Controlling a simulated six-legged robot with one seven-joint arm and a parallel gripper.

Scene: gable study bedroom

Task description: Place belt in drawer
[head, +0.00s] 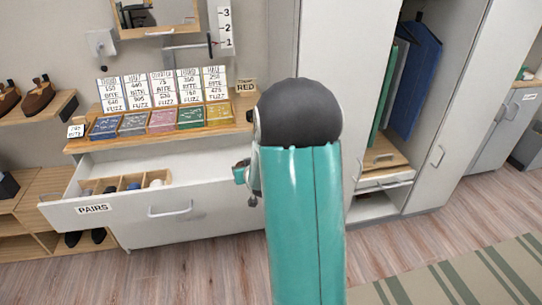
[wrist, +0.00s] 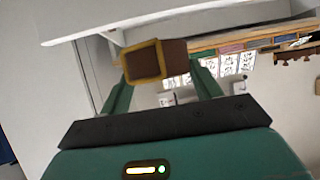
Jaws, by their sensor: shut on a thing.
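The belt (wrist: 172,58) is a compact brown piece with a square gold-yellow frame on its near face, in the wrist view. My gripper (wrist: 160,72) is shut on it, with a green finger on each side. In the head view my gripper (head: 241,174) is partly hidden behind my arm, and only a small part of the belt shows. It is in the air just right of an open drawer (head: 203,203), white and labelled PAIRS. Inside, a wooden divider (head: 118,184) holds dark and white rolled items at the left.
An open wardrobe (head: 385,25) with hanging clothes stands right of my arm. Shoe shelves (head: 38,184) are at the left. The floor in front is clear.

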